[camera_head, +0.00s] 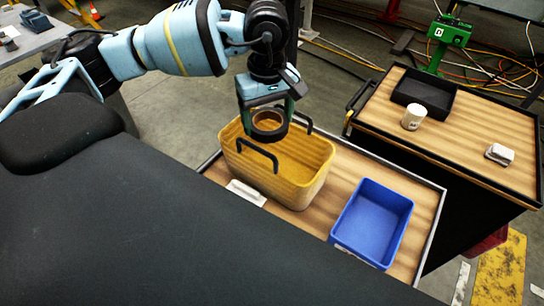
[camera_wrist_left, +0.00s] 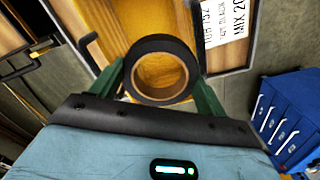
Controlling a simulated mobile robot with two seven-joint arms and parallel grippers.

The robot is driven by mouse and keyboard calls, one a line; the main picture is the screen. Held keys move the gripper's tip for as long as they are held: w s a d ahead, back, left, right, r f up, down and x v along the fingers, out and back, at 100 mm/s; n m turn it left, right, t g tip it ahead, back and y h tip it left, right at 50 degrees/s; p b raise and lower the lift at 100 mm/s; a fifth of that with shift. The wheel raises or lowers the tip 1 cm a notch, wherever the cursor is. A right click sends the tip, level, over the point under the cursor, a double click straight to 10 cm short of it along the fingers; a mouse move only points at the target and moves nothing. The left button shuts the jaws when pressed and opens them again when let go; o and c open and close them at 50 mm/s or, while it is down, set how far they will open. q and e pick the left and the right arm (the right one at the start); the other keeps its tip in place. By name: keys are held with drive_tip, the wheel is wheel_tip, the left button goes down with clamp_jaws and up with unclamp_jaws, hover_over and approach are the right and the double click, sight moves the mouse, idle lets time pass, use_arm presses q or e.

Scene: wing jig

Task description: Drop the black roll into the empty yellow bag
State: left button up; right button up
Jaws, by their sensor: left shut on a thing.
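The black roll (camera_wrist_left: 187,73), a ring of black tape with a brown core, is held between the fingers of my left gripper (camera_wrist_left: 160,88) in the left wrist view. In the head view my left gripper (camera_head: 268,120) points down, shut on the roll (camera_head: 268,132), over the back part of the yellow bag (camera_head: 310,185). The bag is open at the top with two black handles, and stands on a wood-topped cart. The visible part of its inside is empty; the gripper and roll hide some of it. My right gripper is not in view.
A blue bin (camera_head: 373,222) stands right of the bag on the same cart. A white label (camera_head: 246,193) lies in front of the bag. A second cart behind carries a black tray (camera_head: 424,95), a white cup (camera_head: 413,117) and a small white item (camera_head: 499,154).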

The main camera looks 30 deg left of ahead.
use_arm(q)
drive_tip(key=o, duration=1.1)
drive_tip(key=shift+c, duration=0.2)
wheel_tip(320, 180, up, 8)
drive_tip(key=shift+f+b, duration=0.15)
drive_tip(key=shift+b, duration=0.15)
